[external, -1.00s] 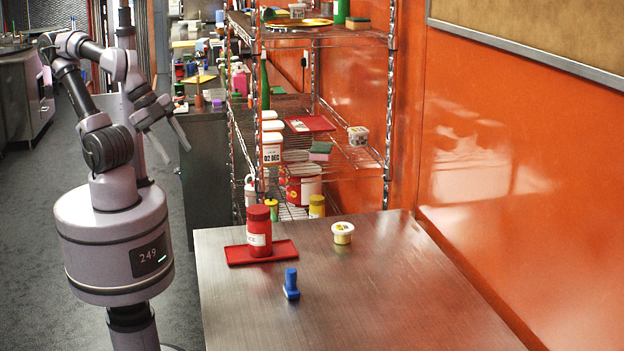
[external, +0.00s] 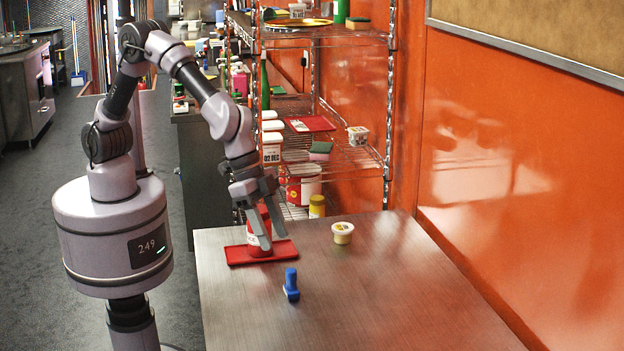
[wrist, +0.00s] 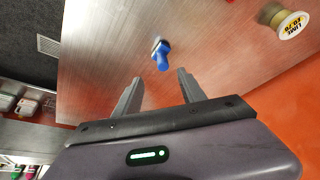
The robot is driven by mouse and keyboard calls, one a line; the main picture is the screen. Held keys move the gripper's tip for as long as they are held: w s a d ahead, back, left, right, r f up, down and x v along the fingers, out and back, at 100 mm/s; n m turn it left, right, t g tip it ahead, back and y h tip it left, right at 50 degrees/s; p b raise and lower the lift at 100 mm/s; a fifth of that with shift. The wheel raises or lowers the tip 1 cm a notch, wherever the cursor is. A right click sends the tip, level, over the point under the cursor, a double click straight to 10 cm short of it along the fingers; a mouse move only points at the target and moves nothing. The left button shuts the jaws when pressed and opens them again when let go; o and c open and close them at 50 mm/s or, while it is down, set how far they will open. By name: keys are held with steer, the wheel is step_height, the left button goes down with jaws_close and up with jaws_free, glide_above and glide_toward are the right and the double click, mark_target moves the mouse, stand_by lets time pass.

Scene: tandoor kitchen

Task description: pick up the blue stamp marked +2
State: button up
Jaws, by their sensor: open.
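The blue stamp (external: 291,285) stands upright on the steel table, in front of the red tray. Its marking cannot be read. It also shows in the wrist view (wrist: 160,55), beyond the fingertips and about midway between them. My gripper (external: 264,236) is open and empty, pointing down above the red tray, apart from the stamp. In the wrist view its two fingers (wrist: 158,77) are spread, with nothing between them.
A red bottle (external: 257,243) stands on the red tray (external: 237,257), partly hidden behind my gripper. A small yellow-labelled tub (external: 343,233) stands to the right. A wire shelf (external: 345,160) is behind the steel table (external: 370,310). The table's front is clear.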

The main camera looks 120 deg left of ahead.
mark_target(290, 270)
steer(key=b+x, duration=0.1)
steer(key=x, duration=0.4)
steer(key=shift+f, duration=0.15)
steer(key=b+x, duration=0.1)
steer(key=x, duration=0.2)
steer(key=b+x, duration=0.1)
steer(key=x, duration=0.1)
steer(key=shift+w+a+f+b, duration=0.1)
steer(key=shift+w+a+b, duration=0.2)
steer(key=shift+w, duration=0.1)
steer(key=shift+s, duration=0.1)
steer(key=shift+c, duration=0.9)
jaws_close()
